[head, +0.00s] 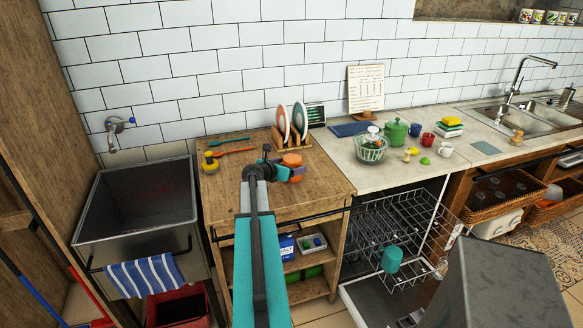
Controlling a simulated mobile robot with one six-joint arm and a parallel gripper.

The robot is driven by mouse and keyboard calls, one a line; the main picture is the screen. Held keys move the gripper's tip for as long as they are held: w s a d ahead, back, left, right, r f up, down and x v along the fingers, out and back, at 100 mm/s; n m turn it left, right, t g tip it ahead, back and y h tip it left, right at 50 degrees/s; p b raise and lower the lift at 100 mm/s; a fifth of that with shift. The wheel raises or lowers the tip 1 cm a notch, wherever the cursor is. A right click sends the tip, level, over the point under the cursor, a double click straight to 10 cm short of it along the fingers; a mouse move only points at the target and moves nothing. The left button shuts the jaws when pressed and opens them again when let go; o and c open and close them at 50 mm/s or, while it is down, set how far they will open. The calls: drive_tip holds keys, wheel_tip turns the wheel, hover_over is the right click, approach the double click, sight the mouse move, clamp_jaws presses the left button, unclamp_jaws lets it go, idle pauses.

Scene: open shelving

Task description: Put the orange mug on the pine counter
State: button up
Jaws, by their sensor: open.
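The orange mug (292,160) is on or just above the right part of the pine counter (230,197), the wooden-topped unit in the middle of the head view. I cannot tell whether its base touches the wood. My gripper (287,172) is open at the mug, with its fingers close around or beside it. My gripper and wrist hide part of the mug's lower side and the counter around it.
A plate rack (290,141) with plates stands behind the mug. Orange and teal utensils (233,151) and a yellow-topped item (210,161) lie at the counter's left. A stone worktop (395,170) with a colander (371,150) adjoins at right, above an open dishwasher rack (385,225).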

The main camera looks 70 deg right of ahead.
drive_tip(key=b+v, duration=0.1)
drive_tip(key=v, duration=0.6)
drive_tip(key=shift+a, duration=0.3)
drive_tip(key=shift+v, duration=1.05)
drive_tip(key=shift+r, duration=0.15)
